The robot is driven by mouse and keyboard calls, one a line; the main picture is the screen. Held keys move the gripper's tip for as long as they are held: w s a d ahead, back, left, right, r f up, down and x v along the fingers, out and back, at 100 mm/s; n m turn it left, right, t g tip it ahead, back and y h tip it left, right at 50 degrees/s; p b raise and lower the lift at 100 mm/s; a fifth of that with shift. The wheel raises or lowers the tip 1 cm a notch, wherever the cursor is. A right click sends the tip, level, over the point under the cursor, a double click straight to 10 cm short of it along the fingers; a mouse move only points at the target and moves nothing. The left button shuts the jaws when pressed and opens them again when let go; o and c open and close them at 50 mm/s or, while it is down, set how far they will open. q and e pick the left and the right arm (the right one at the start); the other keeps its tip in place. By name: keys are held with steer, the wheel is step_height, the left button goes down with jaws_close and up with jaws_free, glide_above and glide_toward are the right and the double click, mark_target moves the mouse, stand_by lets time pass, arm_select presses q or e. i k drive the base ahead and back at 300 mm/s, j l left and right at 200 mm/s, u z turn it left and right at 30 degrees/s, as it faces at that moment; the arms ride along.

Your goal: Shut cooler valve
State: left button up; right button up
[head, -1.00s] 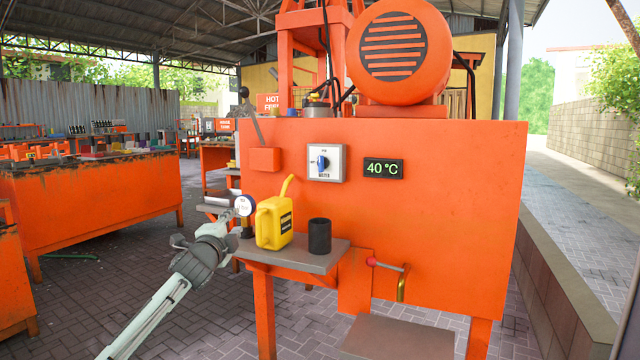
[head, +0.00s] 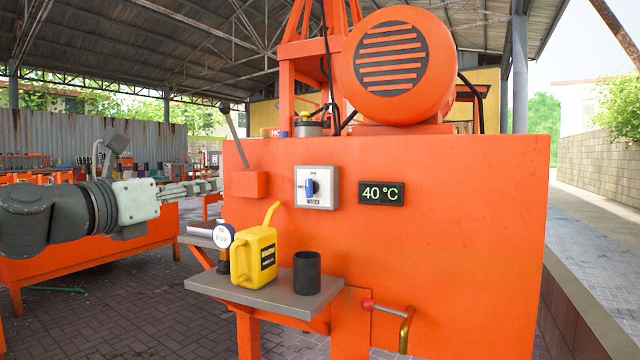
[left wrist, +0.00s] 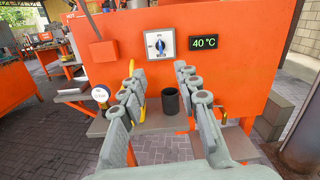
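A lever with a red knob and a grey rod (head: 388,308) sits low on the front of the orange machine, by a bent brass pipe (head: 406,330). It looks like the valve, though no label on it is readable. The rod points left and is nearly level, tilting slightly down to the right. My left gripper (head: 218,186) is to the left of the machine, well away from the lever. In the left wrist view its two fingers (left wrist: 157,72) are spread apart with nothing between them. The fingers partly hide the lever area there. My right gripper is not in view.
A grey shelf (head: 215,283) holds a yellow can (head: 254,257), a dark cup (head: 307,272) and a round gauge (head: 223,236). Above are a blue-knobbed switch (head: 311,188) and a 40 °C display (head: 381,194). An orange workbench (head: 90,255) stands at the left.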

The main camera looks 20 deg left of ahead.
mark_target(311, 187)
steer(key=i+l, duration=0.1)
steer(key=i, duration=0.95)
